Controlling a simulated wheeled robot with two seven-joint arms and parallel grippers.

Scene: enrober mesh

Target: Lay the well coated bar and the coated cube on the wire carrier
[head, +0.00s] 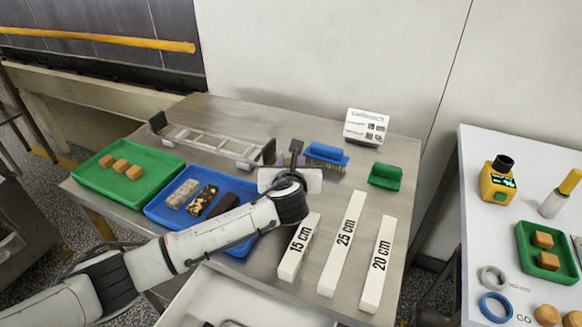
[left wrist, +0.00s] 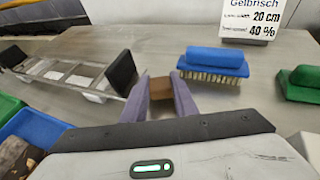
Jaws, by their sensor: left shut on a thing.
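The wire carrier (head: 212,142) is a metal rack with dark end plates at the back left of the table; it also shows in the left wrist view (left wrist: 65,75). Its top looks bare. The blue tray (head: 157,213) holds a pale bar (head: 183,193), a bar with light patches (head: 203,198) and a dark, evenly coated bar (head: 224,205). My left arm hides part of this tray. My left gripper (head: 295,148) is right of the carrier, its fingers (left wrist: 163,92) shut on a small brown block (left wrist: 161,88). My right gripper is not in view.
A green tray (head: 88,178) holds light-brown cubes. A blue brush (head: 326,156), green brush (head: 385,176) and sign (head: 366,127) stand beyond and right of the gripper. White length blocks (head: 343,245) lie at front right. A separate side table (head: 490,235) is further right.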

